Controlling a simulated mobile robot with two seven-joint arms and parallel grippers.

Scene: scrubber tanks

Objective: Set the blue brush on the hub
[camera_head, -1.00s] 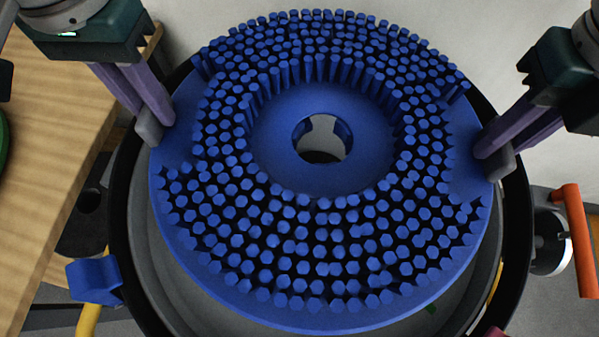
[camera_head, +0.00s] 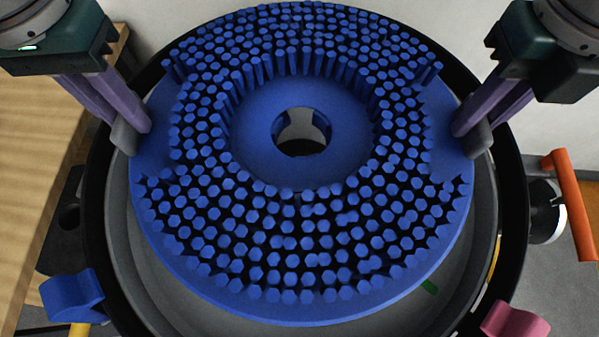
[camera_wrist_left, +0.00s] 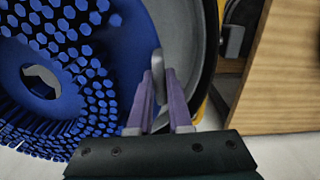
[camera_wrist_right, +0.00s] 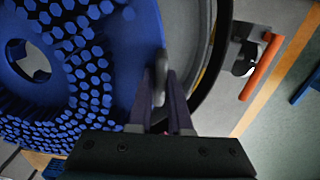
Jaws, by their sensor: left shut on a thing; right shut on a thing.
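The blue brush (camera_head: 395,310), a wide round disc with bristles facing up and a central hole, is held roughly level between my two grippers, over a black-rimmed round tank. My left gripper (camera_head: 132,128) is shut on a grey tab at the brush's left edge; it also shows in the left wrist view (camera_wrist_left: 160,95). My right gripper (camera_head: 470,132) is shut on the matching tab at the right edge, as in the right wrist view (camera_wrist_right: 162,95). Through the hole I see a light grey surface and a dark area; I cannot clearly make out the hub.
The black rim (camera_head: 512,215) surrounds the brush closely. A wooden table (camera_head: 35,160) is at left. A blue clip (camera_head: 70,298) is at lower left and a pink one (camera_head: 514,322) at lower right. An orange handle (camera_head: 572,205) stands outside the rim at right.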

